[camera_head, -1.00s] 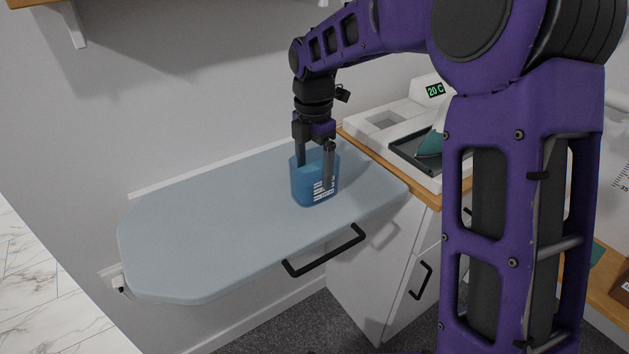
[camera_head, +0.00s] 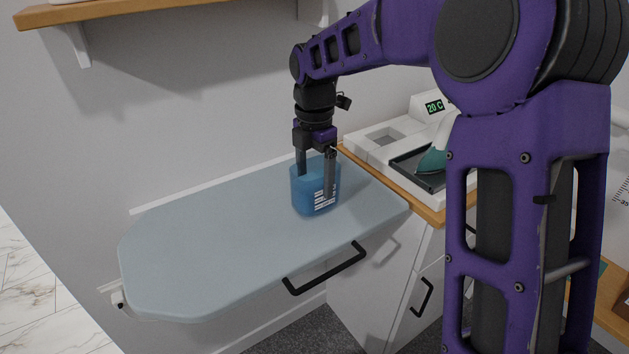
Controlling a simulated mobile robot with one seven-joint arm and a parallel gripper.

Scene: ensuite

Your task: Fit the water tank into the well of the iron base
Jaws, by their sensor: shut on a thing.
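The water tank (camera_head: 304,194) is a translucent blue container with white markings on its side. It is upright at the right part of the ironing board; I cannot tell whether it touches the board. My gripper (camera_head: 317,187) points down from above, with its fingers shut on the tank. The white iron base (camera_head: 362,152) stands on the wooden counter to the right. Its rectangular well (camera_head: 382,136) shows at its left part and looks empty. A teal iron (camera_head: 433,160) rests on the dark plate of the base, and a display behind reads 20 C.
The pale blue ironing board (camera_head: 210,240) is otherwise clear, with a black handle (camera_head: 325,270) at its front edge. The wooden counter (camera_head: 420,205) has white drawers below. A wall shelf (camera_head: 150,10) is at the upper left. My arm hides part of the counter.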

